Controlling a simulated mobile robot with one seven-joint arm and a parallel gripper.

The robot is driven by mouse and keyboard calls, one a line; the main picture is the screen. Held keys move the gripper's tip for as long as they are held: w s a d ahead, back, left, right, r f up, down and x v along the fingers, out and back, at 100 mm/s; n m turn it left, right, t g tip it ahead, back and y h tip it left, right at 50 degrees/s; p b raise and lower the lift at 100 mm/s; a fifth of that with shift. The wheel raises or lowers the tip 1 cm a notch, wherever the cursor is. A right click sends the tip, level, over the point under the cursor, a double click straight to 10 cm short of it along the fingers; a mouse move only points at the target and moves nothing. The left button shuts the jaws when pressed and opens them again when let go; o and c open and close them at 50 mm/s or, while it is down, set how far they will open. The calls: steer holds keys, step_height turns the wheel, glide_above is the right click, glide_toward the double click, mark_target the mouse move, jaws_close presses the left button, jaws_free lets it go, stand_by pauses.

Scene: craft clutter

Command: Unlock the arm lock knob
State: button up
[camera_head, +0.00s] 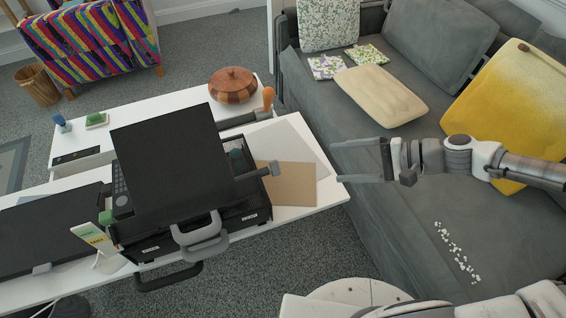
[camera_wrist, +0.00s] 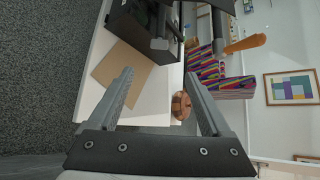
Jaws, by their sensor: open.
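A black machine (camera_head: 165,150) with a large flat dark top panel stands on the white table. A dark arm with an orange knob-like end (camera_head: 268,97) sticks out at its back right; it also shows in the wrist view (camera_wrist: 245,43). A second bar with a grey blocky end (camera_head: 273,169) sticks out at its right side, also in the wrist view (camera_wrist: 160,44). I cannot tell which of these is the arm lock knob. My gripper (camera_head: 337,162) is open and empty, right of the machine, apart from both ends. Its fingers frame the machine side in the wrist view (camera_wrist: 159,75).
A brown board (camera_head: 287,184) and a pale sheet (camera_head: 312,150) lie beside the machine. A wooden lidded pot (camera_head: 232,86) stands behind. A grey sofa (camera_head: 400,180) with cushions borders the right. A tilted phone-like device (camera_head: 93,238) stands at left. Carpet shows in front.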

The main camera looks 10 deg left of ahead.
mark_target(279, 168)
steer(key=b+x, duration=0.4)
steer(key=x, duration=1.2)
steer(key=shift+s+a+f, duration=0.1)
steer(key=shift+a+f, duration=0.05)
jaws_close()
